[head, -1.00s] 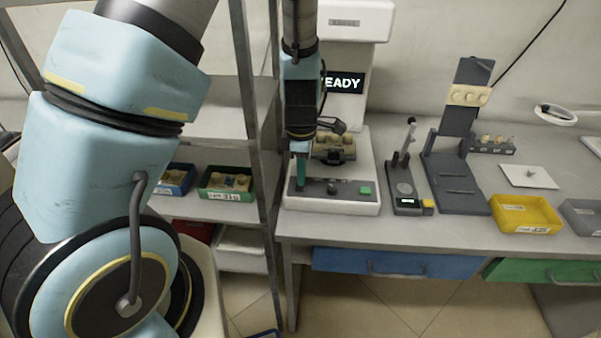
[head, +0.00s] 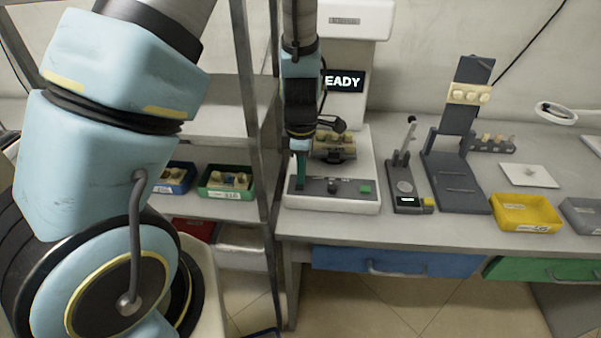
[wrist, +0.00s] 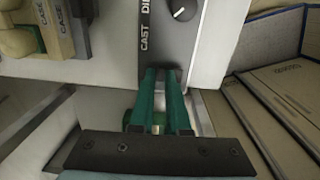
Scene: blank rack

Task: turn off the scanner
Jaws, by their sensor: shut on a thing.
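The scanner (head: 369,150) is a white machine at the left end of the bench. Its dark display (head: 343,82) is lit and shows "EADY", the first letter hidden by my arm. Its grey front panel (head: 348,190) has a dark knob (head: 333,187) and a green button (head: 365,189). My gripper (head: 300,187) points down at the panel's left end. In the wrist view the teal fingertips (wrist: 164,76) are close together at the panel's end, near the words "CAST" and "DI". They are shut on a small control there, which they hide. The knob with a white pointer (wrist: 181,8) stands clear of them.
A cream block (head: 333,145) sits on the scanner's bed, close to my gripper. A rack post (head: 262,150) stands just left. To the right are a dark lever device (head: 404,180), a tall stand (head: 455,180) and a yellow tray (head: 527,213).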

